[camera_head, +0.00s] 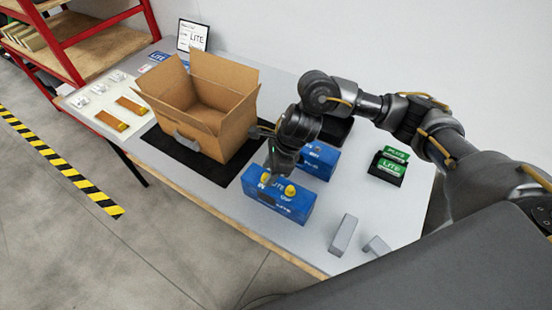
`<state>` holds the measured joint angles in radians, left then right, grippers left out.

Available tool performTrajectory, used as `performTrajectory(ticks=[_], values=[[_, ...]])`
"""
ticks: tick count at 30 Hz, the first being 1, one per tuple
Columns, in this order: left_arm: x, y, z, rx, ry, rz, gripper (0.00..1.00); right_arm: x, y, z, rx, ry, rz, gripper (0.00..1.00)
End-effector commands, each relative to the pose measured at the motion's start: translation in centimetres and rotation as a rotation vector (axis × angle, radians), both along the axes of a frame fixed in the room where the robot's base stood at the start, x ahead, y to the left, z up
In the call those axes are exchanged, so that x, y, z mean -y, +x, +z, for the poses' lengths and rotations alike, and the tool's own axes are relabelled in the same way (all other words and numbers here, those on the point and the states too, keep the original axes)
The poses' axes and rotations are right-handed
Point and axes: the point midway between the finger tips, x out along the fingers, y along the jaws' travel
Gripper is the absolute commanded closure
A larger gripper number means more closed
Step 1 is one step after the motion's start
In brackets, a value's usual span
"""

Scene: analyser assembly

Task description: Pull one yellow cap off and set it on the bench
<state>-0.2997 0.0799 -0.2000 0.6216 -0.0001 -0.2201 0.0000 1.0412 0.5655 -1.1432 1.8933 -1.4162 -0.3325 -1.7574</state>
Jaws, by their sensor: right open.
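A blue box-shaped analyser unit (277,206) stands near the front edge of the bench. Two yellow caps sit on its top, a left one (265,179) and a right one (290,191). My right gripper (275,180) points down over the top of this unit, close to the left cap. It is open, and I cannot tell whether its fingers touch the cap. The gripper partly hides the top of the unit. My left gripper is not in view.
A second blue unit (320,160) stands just behind. An open cardboard box (210,105) is on a black mat (172,149) to the left. Green-and-black boxes (390,167) and grey brackets (343,234) are on the right. Bare bench (375,208) lies between them.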

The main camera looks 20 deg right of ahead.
Motion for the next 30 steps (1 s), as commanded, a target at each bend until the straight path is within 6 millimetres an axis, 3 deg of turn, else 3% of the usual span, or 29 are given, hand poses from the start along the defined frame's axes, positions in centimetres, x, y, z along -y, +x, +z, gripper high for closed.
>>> performTrajectory(ticks=[13,24,26,27,30], values=[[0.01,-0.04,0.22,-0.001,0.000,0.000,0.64,-0.43,0.09,-1.10,0.001,-0.001,0.001,0.55],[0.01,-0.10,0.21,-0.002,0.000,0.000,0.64,-0.40,0.09,-1.06,0.001,0.000,0.000,1.00],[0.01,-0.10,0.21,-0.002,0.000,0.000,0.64,-0.39,0.09,-1.06,0.001,0.000,0.000,1.00],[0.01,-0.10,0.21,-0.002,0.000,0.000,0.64,-0.39,0.09,-1.06,0.001,0.000,0.000,0.85],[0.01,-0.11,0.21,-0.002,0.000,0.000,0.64,-0.38,0.11,-1.05,0.001,0.000,0.000,0.98]])
